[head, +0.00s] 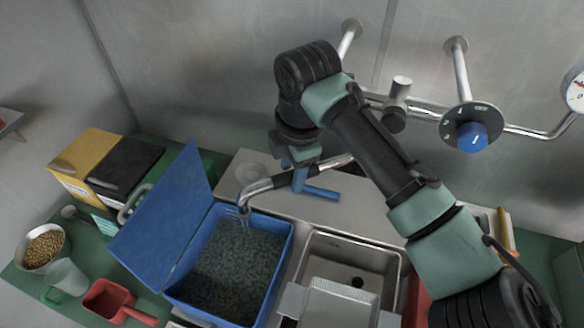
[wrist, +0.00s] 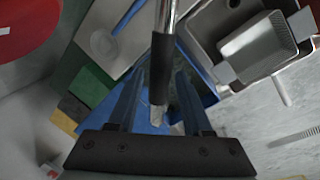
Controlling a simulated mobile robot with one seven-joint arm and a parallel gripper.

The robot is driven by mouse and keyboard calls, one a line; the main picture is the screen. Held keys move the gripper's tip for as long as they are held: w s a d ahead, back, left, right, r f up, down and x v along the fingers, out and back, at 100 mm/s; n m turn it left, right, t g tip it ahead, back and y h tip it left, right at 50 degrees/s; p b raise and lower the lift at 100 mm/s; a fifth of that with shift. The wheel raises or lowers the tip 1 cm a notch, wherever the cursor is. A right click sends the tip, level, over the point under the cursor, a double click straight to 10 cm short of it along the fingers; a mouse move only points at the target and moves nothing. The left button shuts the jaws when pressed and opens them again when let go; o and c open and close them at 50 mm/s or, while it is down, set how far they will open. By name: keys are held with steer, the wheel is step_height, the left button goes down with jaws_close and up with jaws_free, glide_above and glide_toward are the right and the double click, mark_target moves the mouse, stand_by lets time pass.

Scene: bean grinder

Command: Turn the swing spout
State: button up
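The swing spout (head: 262,187) is a chrome pipe with a black sleeve. It reaches left from the wall pipes, and its bent-down end, with what looks like water below it, is over a blue bin (head: 283,272). In the wrist view the spout (wrist: 163,75) runs between the fingers of my gripper (wrist: 158,90). The fingers stand apart with gaps beside the pipe, so it is open. My arm hides part of the spout's wall end.
The bin's blue lid (head: 165,205) stands raised at its left. A steel sink (head: 385,258) with a metal basket (head: 338,305) lies to the right. A blue-knobbed dial (head: 472,135) and pipes are on the wall. A red scoop (head: 108,298) and bean container (head: 45,246) are at left.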

jaws_close()
stand_by(1.2)
